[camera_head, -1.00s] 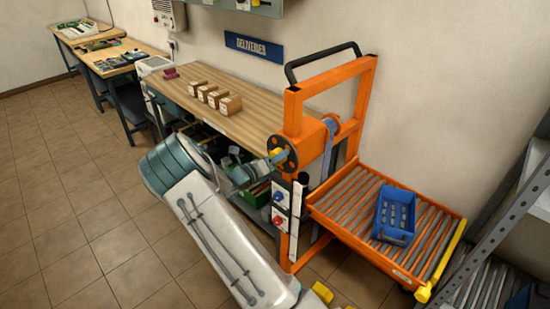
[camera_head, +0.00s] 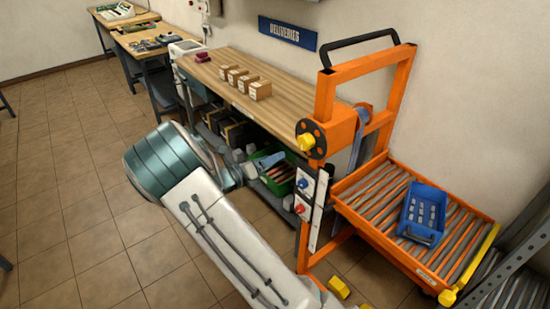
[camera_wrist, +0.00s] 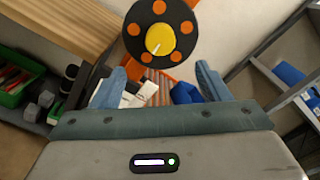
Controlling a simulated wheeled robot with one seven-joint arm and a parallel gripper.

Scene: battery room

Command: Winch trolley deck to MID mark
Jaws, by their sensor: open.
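The orange trolley (camera_head: 370,75) stands beside the bench, with a black winch wheel (camera_head: 314,150) on its near side. The wheel has orange spots and a yellow hub; it also shows ahead of my gripper in the wrist view (camera_wrist: 133,30). The roller deck (camera_head: 375,235) sits low on the trolley and carries a blue bin (camera_head: 410,228). My gripper (camera_head: 270,161) is open and empty, left of and below the wheel, apart from it. Its two blue fingers are spread in the wrist view (camera_wrist: 160,88). I cannot make out a MID mark.
The wooden bench (camera_head: 285,112) holds several small boxes (camera_head: 260,90). A green crate (camera_head: 278,183) sits on its lower shelf. Panels with a blue knob (camera_head: 303,183) and a red knob (camera_head: 300,209) are on the trolley upright. A grey rack (camera_head: 510,255) stands right.

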